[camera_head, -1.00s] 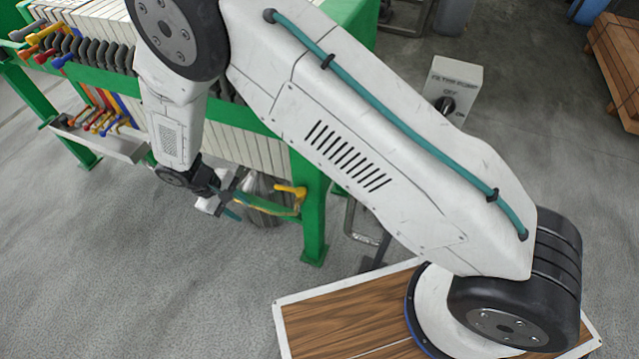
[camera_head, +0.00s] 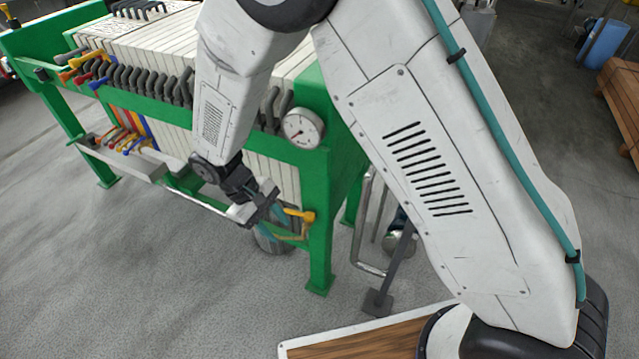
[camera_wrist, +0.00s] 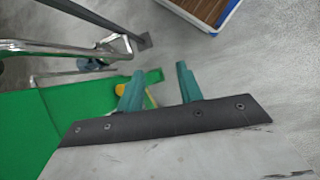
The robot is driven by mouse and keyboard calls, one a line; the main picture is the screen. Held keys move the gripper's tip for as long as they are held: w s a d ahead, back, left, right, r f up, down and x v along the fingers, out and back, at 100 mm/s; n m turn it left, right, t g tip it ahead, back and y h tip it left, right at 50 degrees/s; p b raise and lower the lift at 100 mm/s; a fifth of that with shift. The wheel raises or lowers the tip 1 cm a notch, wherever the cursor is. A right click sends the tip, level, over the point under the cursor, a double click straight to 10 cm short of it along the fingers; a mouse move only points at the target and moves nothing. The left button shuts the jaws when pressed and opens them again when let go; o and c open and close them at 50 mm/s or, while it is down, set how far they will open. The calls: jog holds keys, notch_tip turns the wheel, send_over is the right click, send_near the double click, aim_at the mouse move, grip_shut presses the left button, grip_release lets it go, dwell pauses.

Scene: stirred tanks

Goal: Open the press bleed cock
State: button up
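A yellow lever handle (camera_head: 298,214), which looks like the press bleed cock, sits low at the near green leg of the filter press. My gripper (camera_head: 262,210) is just left of it in the head view, apparently empty. The cock's body is too small to make out.
A dial gauge (camera_head: 303,128) is on the green press frame (camera_head: 318,185). A grey bucket (camera_head: 272,243) stands under the cock. A bent metal pipe (camera_head: 362,225) is right of the leg. Several coloured levers (camera_head: 85,68) line the press's left. Floor in front is clear.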

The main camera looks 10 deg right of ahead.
jog(key=s+d+r+m+y, duration=0.1)
jog(key=s+d+r+m, duration=0.1)
jog(key=d+r, duration=0.8)
jog(key=shift+s+r+m+y, duration=0.35)
jog(key=shift+s+r, duration=0.2)
jog(key=shift+r, duration=1.75)
